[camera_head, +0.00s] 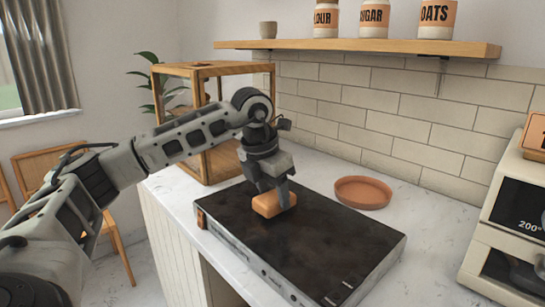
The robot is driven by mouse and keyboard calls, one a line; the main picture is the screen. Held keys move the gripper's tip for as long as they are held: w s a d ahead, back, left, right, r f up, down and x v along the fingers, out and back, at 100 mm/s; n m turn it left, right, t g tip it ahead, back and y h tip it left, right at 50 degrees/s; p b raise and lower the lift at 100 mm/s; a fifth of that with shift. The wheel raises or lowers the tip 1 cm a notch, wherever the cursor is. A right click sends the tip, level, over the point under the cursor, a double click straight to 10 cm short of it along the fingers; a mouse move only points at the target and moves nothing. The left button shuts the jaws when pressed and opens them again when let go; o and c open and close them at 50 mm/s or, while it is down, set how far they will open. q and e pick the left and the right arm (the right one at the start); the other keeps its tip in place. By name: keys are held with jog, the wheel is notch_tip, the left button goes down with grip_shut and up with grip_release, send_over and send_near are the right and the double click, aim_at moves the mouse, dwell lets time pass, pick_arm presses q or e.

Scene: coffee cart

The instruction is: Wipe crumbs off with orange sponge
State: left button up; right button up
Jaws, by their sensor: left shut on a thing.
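My left gripper (281,193) comes in from the left, points down and is shut on the orange sponge (267,205). The sponge is at the left back part of a dark flat hob-like surface (318,247) with a grey front edge. It looks to be on or just above that surface; I cannot tell whether it touches. The dark top has brownish smudges, and single crumbs are too small to make out. My right gripper is not in view.
A terracotta dish (363,193) sits on the white counter (325,172) behind the dark surface. A wooden-framed case (208,165) stands at the back left. A cream oven (508,230) stands at the right. A shelf (365,45) with jars hangs above.

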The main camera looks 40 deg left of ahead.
pick_arm(q)
notch_tip(320, 180, up, 7)
jog(key=p, duration=0.5)
jog(key=shift+r, duration=0.15)
jog(key=shift+d, duration=0.1)
jog(key=shift+s, duration=0.1)
